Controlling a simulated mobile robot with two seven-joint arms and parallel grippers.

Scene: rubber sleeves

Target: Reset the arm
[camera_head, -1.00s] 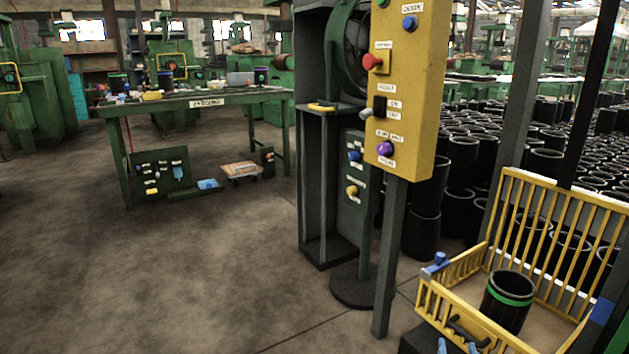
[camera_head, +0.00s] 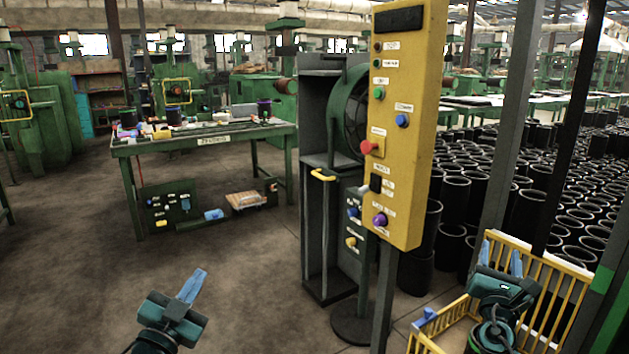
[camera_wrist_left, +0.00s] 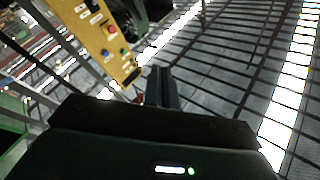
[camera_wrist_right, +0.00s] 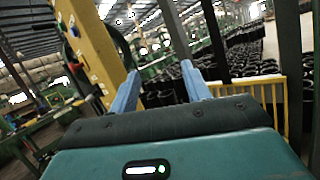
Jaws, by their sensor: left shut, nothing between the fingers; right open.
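My left gripper (camera_head: 191,286) is at the lower left of the head view, over bare floor, with its blue fingers together and nothing between them. Its fingers also show together in the left wrist view (camera_wrist_left: 163,88). My right gripper (camera_head: 501,257) is at the lower right, in front of the yellow barred crate (camera_head: 560,268), with its two blue fingers apart and empty. Its spread fingers also show in the right wrist view (camera_wrist_right: 160,85). My right arm hides much of the crate; the sleeve inside is not visible.
A yellow control panel (camera_head: 408,150) with buttons stands on a post between my grippers. A dark machine frame (camera_head: 315,220) is behind it. A green workbench (camera_head: 210,139) stands at the back left. Many black sleeves (camera_head: 590,190) fill the right. Floor at left is clear.

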